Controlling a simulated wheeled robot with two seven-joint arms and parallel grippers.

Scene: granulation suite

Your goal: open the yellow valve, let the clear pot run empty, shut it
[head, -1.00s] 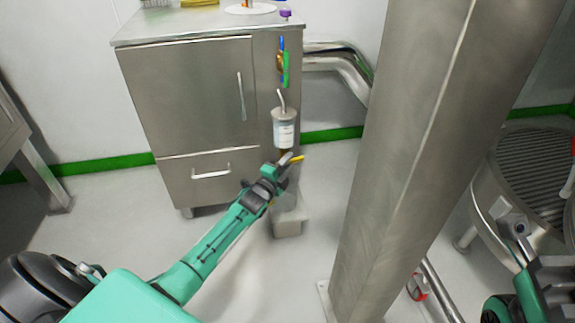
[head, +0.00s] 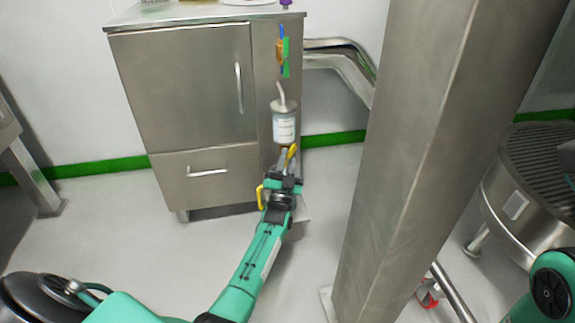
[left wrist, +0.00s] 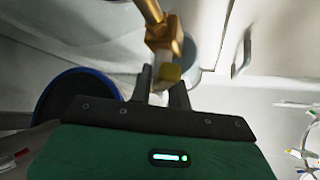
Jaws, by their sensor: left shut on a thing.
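The clear pot (head: 284,127), a cylinder with a white label and a bent tube on top, is upright at the narrow right part of the cabinet front. The yellow valve (head: 292,151) is just below it; its lever slants up to the right. My left gripper (head: 287,158) is directly under the pot and shut on the yellow lever. In the left wrist view, the fingers are on either side of the lever's yellow end (left wrist: 170,73), below the brass valve body (left wrist: 168,38). The pot's liquid level cannot be made out. My right gripper is out of view.
The steel cabinet (head: 185,95) stands behind, with coloured tools (head: 283,50) on its front. A thick steel column (head: 405,150) rises close on the right. A round steel vessel (head: 510,225) is beyond it. A dark blue-rimmed disc (left wrist: 75,105) shows in the left wrist view.

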